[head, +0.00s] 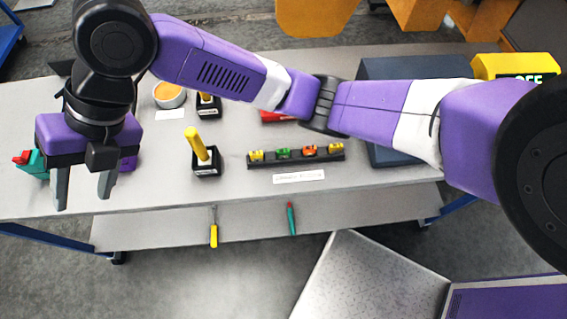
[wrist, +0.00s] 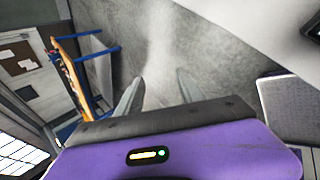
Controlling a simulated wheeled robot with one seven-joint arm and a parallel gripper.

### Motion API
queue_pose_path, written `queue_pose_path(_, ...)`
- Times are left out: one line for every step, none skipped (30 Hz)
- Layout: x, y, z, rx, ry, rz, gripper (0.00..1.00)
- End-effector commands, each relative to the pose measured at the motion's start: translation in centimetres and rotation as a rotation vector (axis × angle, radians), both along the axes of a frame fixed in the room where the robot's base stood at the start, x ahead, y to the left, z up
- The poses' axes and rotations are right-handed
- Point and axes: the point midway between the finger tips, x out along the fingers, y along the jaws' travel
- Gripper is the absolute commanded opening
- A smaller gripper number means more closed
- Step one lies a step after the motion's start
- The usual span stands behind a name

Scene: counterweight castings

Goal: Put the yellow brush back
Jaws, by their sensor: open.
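A yellow handle (head: 195,143), which looks like the yellow brush, stands tilted in a small black holder (head: 207,171) with a pale label on the table. Its lower end is hidden in the holder. A second black holder (head: 209,112) behind it also has something yellow in it, partly covered by my arm. My gripper (head: 84,188) is open and empty at the table's left end, fingers pointing down, left of the yellow handle and apart from it. In the wrist view its two fingers (wrist: 158,92) are spread with only floor between them.
A black rack (head: 296,159) holds several coloured pieces. A teal and red object (head: 30,162) is beside my gripper. A round orange-topped container (head: 169,95) stands at the back. Yellow-handled (head: 214,236) and green-handled (head: 291,219) tools lie on the lower shelf. A dark blue case (head: 395,156) is at right.

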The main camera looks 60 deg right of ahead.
Motion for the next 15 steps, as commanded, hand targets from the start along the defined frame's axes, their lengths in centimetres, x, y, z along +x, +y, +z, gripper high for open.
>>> queue_pose_path(-0.1, 2.0, 0.3, 0.108, 0.022, -0.059, 0.45)
queue_pose_path(0.1, 2.9, 0.7, 0.170, 0.033, -0.101, 0.45)
queue_pose_path(0.2, 4.0, 1.1, 0.252, 0.053, -0.156, 0.45)
queue_pose_path(0.4, 4.7, 1.4, 0.312, 0.070, -0.199, 0.45)
queue_pose_path(0.5, 5.4, 1.7, 0.371, 0.088, -0.242, 0.45)
queue_pose_path(0.7, 6.0, 2.0, 0.449, 0.114, -0.298, 0.45)
queue_pose_path(0.8, 6.4, 2.2, 0.505, 0.136, -0.341, 0.45)
queue_pose_path(0.8, 6.7, 2.4, 0.562, 0.158, -0.385, 0.45)
queue_pose_path(1.0, 7.0, 2.6, 0.635, 0.188, -0.444, 0.45)
queue_pose_path(1.0, 7.1, 2.6, 0.689, 0.214, -0.487, 0.45)
queue_pose_path(1.1, 7.2, 2.6, 0.740, 0.240, -0.532, 0.45)
queue_pose_path(1.1, 7.1, 2.5, 0.807, 0.271, -0.591, 0.45)
queue_pose_path(1.1, 7.0, 2.3, 0.856, 0.296, -0.636, 0.45)
queue_pose_path(1.1, 6.8, 2.1, 0.904, 0.322, -0.681, 0.45)
queue_pose_path(1.1, 6.4, 1.7, 0.966, 0.356, -0.743, 0.45)
